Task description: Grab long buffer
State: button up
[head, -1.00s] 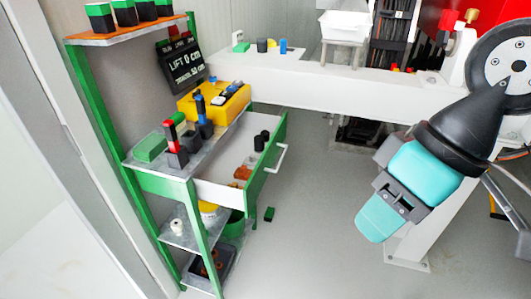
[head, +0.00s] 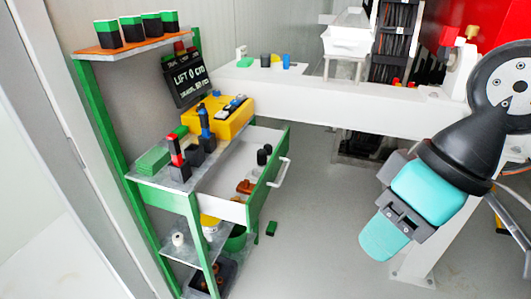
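I cannot tell for sure which thing is the long buffer. On the shelf unit's middle level stand upright dark pieces, one with a red top (head: 176,158) and one with a blue top (head: 205,125). A green block (head: 153,160) lies left of them. Short dark pieces (head: 264,154) and a brown-orange piece (head: 246,187) are in the open drawer (head: 222,183). My arm's teal and grey links hang at the right, well apart from the shelf unit. No gripper fingers show.
Several black blocks with green tops (head: 131,29) stand on the top shelf. Clear floor separates drawer and arm.

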aim_at(261, 154)
jog(key=k, duration=0.65)
jog(key=z, duration=0.15)
jog(key=i, duration=0.7)
jog(key=u, duration=0.55)
jog(key=i, duration=0.65)
jog(key=u, duration=0.95)
jog(key=i, duration=0.65)
jog(key=u, duration=0.05)
